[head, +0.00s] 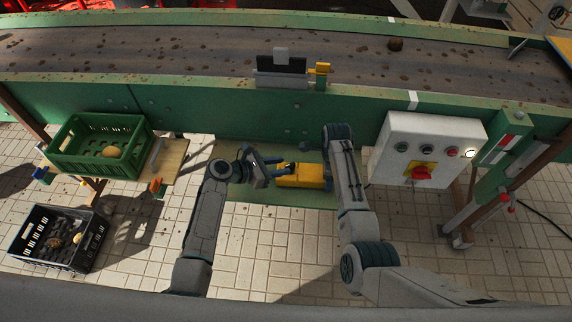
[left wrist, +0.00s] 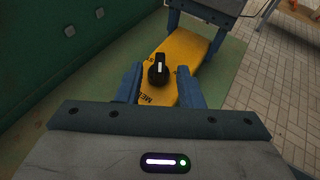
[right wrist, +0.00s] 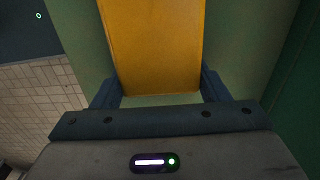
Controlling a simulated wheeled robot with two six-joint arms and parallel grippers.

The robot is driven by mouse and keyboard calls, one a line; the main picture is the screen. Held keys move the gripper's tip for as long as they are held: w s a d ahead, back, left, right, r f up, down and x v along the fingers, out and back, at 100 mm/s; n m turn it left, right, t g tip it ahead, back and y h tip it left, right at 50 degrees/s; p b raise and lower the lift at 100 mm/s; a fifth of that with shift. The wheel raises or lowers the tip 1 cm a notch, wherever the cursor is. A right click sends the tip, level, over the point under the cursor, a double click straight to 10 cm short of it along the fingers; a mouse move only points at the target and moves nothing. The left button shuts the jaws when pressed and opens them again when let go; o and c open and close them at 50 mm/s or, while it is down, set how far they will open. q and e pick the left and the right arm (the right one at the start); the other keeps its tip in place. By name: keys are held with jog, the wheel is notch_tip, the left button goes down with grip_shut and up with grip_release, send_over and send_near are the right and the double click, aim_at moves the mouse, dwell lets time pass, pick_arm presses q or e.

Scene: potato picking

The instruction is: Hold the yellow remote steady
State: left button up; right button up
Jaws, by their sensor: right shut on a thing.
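The yellow remote (head: 307,176) is above the green mat between my two arms; it also shows in the left wrist view (left wrist: 188,52), with a black knob (left wrist: 158,70) on its face. My right gripper (right wrist: 160,85) is shut on the far end of the remote, one finger on each side. In the head view its fingers are mostly hidden by my arm. My left gripper (head: 271,170) is open at the near end, with its fingers (left wrist: 158,84) on either side of the knob and gaps to it. Lettering on the remote is partly covered.
A green conveyor side (head: 220,112) stands behind. A white control box (head: 400,170) with a red switch is close to the right. A green crate (head: 140,160) and a black crate (head: 35,263) are at left. Tiled floor (head: 245,250) is open in front.

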pick_arm(q)
jog(key=shift+x, duration=1.45)
jog(key=shift+c, duration=0.4)
grip_shut()
jog(key=m+g, duration=0.1)
jog(key=m+g+h, duration=0.1)
jog(key=m+g, duration=0.1)
jog(key=shift+w+g, duration=0.3)
jog(key=shift+m+g+h, duration=0.3)
jog(key=shift+m+g, duration=1)
